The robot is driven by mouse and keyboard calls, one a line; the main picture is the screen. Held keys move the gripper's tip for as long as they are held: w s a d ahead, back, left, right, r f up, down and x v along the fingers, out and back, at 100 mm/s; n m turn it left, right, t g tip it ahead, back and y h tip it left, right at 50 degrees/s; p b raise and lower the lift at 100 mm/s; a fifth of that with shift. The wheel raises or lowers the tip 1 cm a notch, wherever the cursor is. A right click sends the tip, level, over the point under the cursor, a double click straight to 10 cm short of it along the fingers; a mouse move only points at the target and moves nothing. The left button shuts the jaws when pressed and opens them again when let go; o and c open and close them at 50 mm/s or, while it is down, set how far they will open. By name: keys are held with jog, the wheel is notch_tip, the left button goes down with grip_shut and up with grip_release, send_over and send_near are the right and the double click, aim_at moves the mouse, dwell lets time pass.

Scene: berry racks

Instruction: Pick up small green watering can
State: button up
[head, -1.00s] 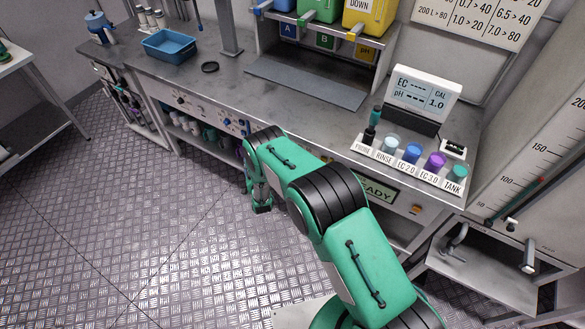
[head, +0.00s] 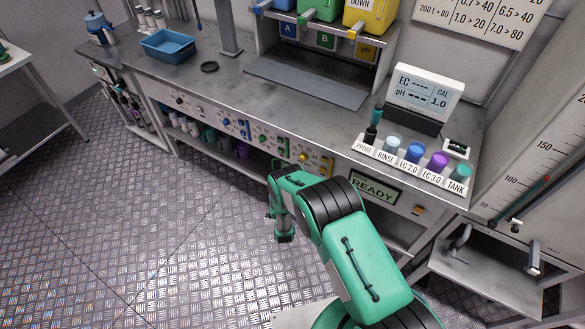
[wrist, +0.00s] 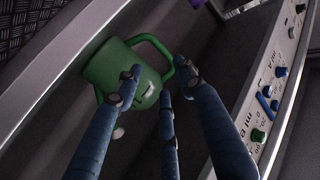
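The small green watering can (wrist: 119,72) shows in the wrist view, tilted in the picture, on a dark shelf surface. Its looped handle (wrist: 166,48) points up and to the right. The left fingertip overlaps the can's body in the picture, and the right fingertip is close to the handle. I cannot tell whether they touch. In the head view I cannot make out the can or the fingers.
The bench's control panel (wrist: 262,110) runs close along the right of the wrist view; a pale shelf edge (wrist: 50,75) runs along the left. A purple item (wrist: 197,3) is at the top edge. In the head view, several cups stand on the under-bench shelf (head: 255,163).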

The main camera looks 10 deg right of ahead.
jog(key=shift+w, duration=0.15)
jog(key=shift+w+d+b, duration=0.2)
jog(key=shift+w+b, duration=0.3)
jog(key=shift+w, duration=1.6)
jog(key=shift+w+d+b, duration=0.2)
jog(key=shift+w+b, duration=0.25)
jog(key=shift+w, duration=1.6)
jog(key=shift+w, duration=0.1)
jog(key=shift+w+d+b, duration=0.2)
jog(key=shift+w+b, duration=0.7)
jog(key=shift+w, duration=1.6)
grip_shut()
